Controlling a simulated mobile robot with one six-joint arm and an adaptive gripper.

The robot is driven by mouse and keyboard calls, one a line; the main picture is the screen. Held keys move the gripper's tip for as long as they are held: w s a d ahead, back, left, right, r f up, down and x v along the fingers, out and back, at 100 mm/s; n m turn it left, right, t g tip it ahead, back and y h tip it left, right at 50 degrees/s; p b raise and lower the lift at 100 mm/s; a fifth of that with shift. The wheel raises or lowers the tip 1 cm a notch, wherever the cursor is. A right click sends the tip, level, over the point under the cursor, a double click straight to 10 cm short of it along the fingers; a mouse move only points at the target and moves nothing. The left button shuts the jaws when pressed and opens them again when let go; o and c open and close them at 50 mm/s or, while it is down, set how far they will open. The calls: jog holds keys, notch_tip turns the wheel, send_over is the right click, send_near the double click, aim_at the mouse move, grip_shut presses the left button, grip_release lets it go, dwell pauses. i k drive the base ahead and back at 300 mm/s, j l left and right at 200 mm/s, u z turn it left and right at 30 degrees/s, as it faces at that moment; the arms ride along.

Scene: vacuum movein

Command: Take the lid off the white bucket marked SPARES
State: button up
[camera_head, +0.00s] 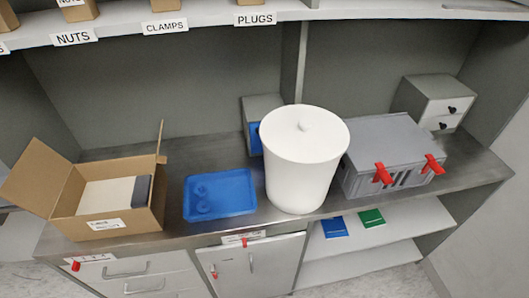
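A white bucket (299,180) stands upright on the metal counter, between a blue tray and a grey crate. No SPARES marking shows on the side of the bucket that I see. My gripper is not in view.
A blue tray (236,180) lies left of the bucket and an open cardboard box (64,193) farther left. The grey crate (382,134) with red latches stands close on the right. A labelled shelf (210,16) hangs above. A small drawer unit (425,92) stands behind the crate.

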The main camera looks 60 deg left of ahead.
aim_at(306, 134)
jog(key=u, duration=2)
jog(key=l+u, duration=0.1)
jog(key=u, duration=0.25)
jog(key=i+l+u, duration=0.1)
jog(key=u, duration=0.25)
jog(key=l+u, duration=0.1)
jog(key=u, duration=0.25)
